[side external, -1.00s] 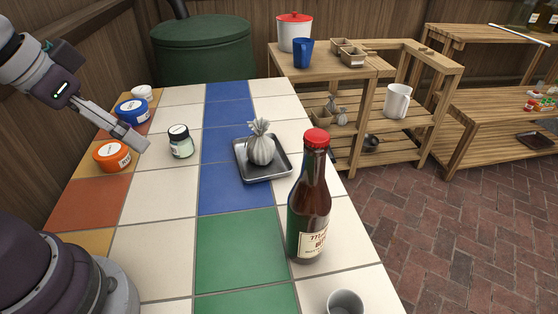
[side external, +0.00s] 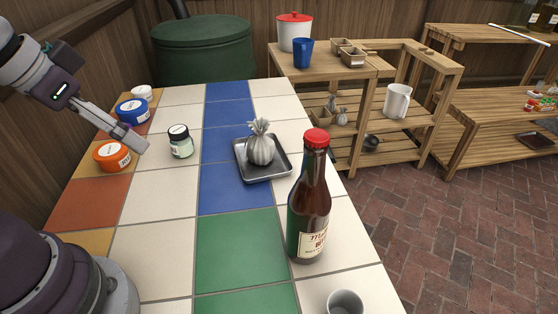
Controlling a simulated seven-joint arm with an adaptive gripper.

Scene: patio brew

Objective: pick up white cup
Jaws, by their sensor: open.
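A white cup (side external: 396,101) with a handle stands upright on the wooden shelf unit to the right, beyond the tiled table. A smaller white cup-like item (side external: 141,93) is at the table's far left corner, behind the blue-lidded jar; it is too small to tell what it is. My gripper (side external: 140,145) is over the left side of the table, near the orange-lidded jar, and holds nothing that I can see. It is far from the white cup on the shelf.
A tall bottle with a red cap (side external: 308,205) stands at the table's right edge. A metal tray (side external: 279,174) holds a tied grey bag (side external: 260,148). A small jar (side external: 180,142), orange jar (side external: 111,156) and blue jar (side external: 132,111) are at left. A metal cup (side external: 345,302) is in front.

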